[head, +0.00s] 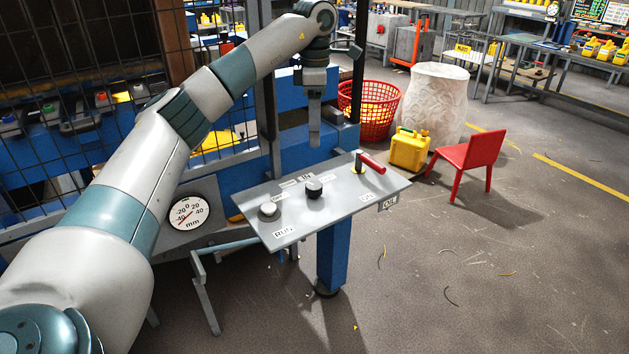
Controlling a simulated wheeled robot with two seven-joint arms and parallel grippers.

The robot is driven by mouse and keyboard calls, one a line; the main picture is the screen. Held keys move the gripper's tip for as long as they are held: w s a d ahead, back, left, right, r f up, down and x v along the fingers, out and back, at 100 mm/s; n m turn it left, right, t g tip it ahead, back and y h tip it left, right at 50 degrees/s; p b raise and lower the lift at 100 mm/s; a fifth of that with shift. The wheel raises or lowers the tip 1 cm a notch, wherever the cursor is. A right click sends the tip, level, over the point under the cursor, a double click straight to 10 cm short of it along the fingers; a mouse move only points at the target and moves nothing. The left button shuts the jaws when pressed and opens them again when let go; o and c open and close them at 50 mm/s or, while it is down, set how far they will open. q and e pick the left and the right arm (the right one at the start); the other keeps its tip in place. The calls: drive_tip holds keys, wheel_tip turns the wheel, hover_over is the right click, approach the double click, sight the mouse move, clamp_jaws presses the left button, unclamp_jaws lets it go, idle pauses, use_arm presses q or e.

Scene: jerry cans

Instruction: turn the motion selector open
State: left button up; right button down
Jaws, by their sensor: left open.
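A grey control panel (333,222) on a blue post carries a white-topped knob (268,210), a black knob (314,188) and a red-handled lever (371,162). Small labels stand by them, one reading RUN; most are too small to read, so I cannot tell which control is the motion selector. The red handle slants down to the right. My left gripper (315,140) points down above the back edge of the panel, behind the black knob. It is open and empty, touching none of the controls; its fingers overlap from this angle. My right gripper is out of view.
A round dial gauge (189,212) is left of the panel. A wire mesh fence (60,90) stands behind my left arm. A yellow jerry can (409,150), red basket (370,108), pale drum (434,102) and red chair (470,155) stand beyond. The floor at right is mostly clear.

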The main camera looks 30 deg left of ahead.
use_arm(q)
hover_over(314, 185)
wheel_tip(314, 185, down, 8)
drive_tip(key=shift+p, duration=0.4)
wheel_tip(314, 185, down, 6)
drive_tip(key=shift+f+p, duration=0.15)
drive_tip(key=shift+p, duration=0.4)
drive_tip(key=shift+f, duration=0.65)
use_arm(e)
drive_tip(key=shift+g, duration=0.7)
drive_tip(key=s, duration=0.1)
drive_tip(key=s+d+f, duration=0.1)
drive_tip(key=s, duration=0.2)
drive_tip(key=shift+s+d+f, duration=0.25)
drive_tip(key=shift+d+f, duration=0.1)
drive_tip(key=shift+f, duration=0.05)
use_arm(q)
drive_tip(key=c, duration=1)
drive_tip(key=shift+c, duration=0.2)
